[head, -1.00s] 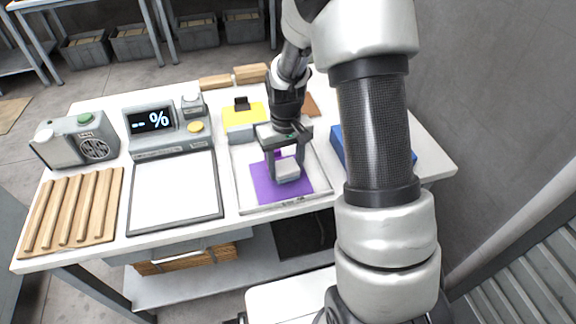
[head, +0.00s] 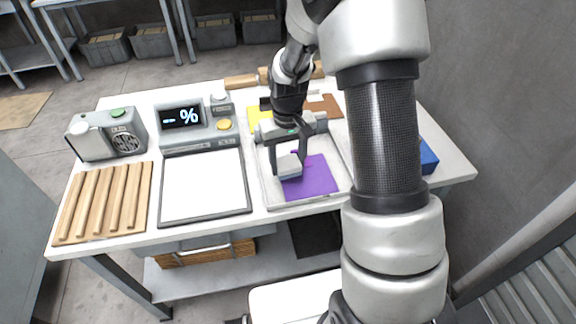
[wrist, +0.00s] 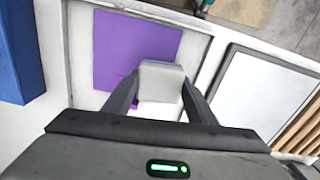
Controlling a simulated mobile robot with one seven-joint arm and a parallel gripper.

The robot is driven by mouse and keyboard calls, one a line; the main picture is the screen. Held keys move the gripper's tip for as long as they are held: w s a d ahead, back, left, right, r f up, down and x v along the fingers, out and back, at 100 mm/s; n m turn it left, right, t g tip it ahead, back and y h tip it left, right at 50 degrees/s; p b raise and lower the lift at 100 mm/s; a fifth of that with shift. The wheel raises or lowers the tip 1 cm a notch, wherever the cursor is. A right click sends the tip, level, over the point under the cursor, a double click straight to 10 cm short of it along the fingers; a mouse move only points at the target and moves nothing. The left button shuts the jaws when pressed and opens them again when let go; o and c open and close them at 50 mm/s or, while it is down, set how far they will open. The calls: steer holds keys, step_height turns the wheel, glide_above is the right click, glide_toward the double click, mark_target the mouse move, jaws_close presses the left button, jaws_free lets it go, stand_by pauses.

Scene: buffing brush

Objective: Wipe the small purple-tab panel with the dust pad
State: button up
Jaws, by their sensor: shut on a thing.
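The flat purple panel (head: 315,178) lies in a pale, shallow tray (head: 272,198) on the bench; it also shows in the wrist view (wrist: 125,45). A small purple tab (wrist: 122,106) sticks out from its edge nearest my gripper. My gripper (head: 288,158) points down over the tray, shut on the pale grey dust pad (head: 289,168). In the wrist view, the pad (wrist: 161,82) sits between the fingertips and overlaps a corner of the panel, partly over bare tray. I cannot tell whether the pad touches the surface.
A dark-framed white board (head: 205,188) lies left of the tray, with a grey display box (head: 190,125) behind it. A slatted wooden rack (head: 103,203) is at far left. A yellow item (head: 262,118) is partly hidden behind my gripper. A blue block (head: 428,158) stands right.

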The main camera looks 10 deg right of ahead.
steer(key=shift+r+p, duration=1.7)
steer(key=shift+r, duration=0.95)
steer(key=shift+a, duration=0.15)
